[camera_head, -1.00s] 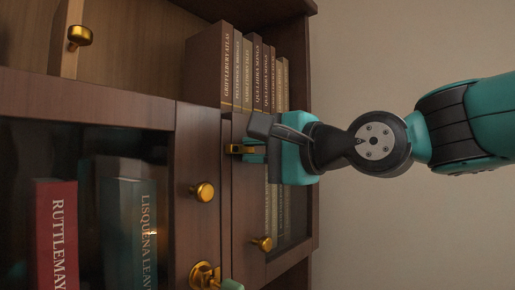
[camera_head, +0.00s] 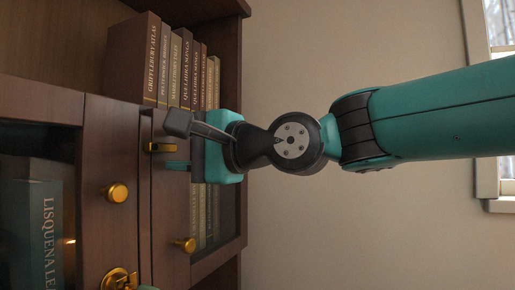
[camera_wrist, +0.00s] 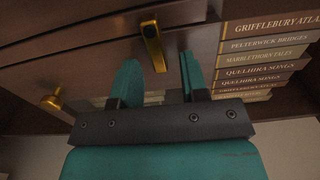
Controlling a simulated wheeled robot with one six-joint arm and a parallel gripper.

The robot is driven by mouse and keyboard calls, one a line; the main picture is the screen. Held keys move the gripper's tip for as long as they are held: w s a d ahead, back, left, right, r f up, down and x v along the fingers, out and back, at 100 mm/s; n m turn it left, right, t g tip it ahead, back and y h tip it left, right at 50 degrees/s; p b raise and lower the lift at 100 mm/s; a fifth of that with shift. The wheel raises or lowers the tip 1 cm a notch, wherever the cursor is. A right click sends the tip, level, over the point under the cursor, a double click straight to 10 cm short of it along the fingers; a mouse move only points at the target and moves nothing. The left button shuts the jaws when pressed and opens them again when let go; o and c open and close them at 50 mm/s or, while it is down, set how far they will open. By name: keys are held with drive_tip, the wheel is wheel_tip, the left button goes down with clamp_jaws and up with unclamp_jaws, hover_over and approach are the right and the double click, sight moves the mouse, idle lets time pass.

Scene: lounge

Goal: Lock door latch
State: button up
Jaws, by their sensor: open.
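A small brass latch (camera_head: 160,147) is mounted on the dark wooden cabinet door beside the seam between two wooden panels. In the wrist view the latch (camera_wrist: 153,45) is a slim brass lever, tilted slightly, just ahead of my fingertips. My gripper (camera_wrist: 159,62) is open, its two teal fingers apart with nothing between them.
Brass knobs (camera_head: 116,193) and (camera_head: 185,244) sit on the cabinet fronts below the latch. A round brass fitting (camera_head: 118,280) is at the bottom edge. A row of books (camera_head: 172,65) stands on the shelf close to my gripper. Bare wall (camera_head: 300,50) lies to the right.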

drive_tip(key=b+v, duration=0.6)
drive_tip(key=v, duration=1.1)
wheel_tip(320, 180, down, 19)
drive_tip(key=s+d+n+g+h, duration=0.1)
drive_tip(key=d+n+g+h, duration=0.1)
drive_tip(key=d+n+h, duration=0.3)
drive_tip(key=s+d+f+n+g+h, duration=0.2)
drive_tip(key=s+f, duration=0.3)
drive_tip(key=f, duration=0.3)
drive_tip(key=s+d+f+n+g+h, duration=0.2)
drive_tip(key=s+d+f+n+h, duration=0.2)
drive_tip(key=f, duration=0.5)
drive_tip(key=shift+s+d+n+g+h, duration=0.4)
drive_tip(key=shift+s+h, duration=0.3)
drive_tip(key=shift+s, duration=0.45)
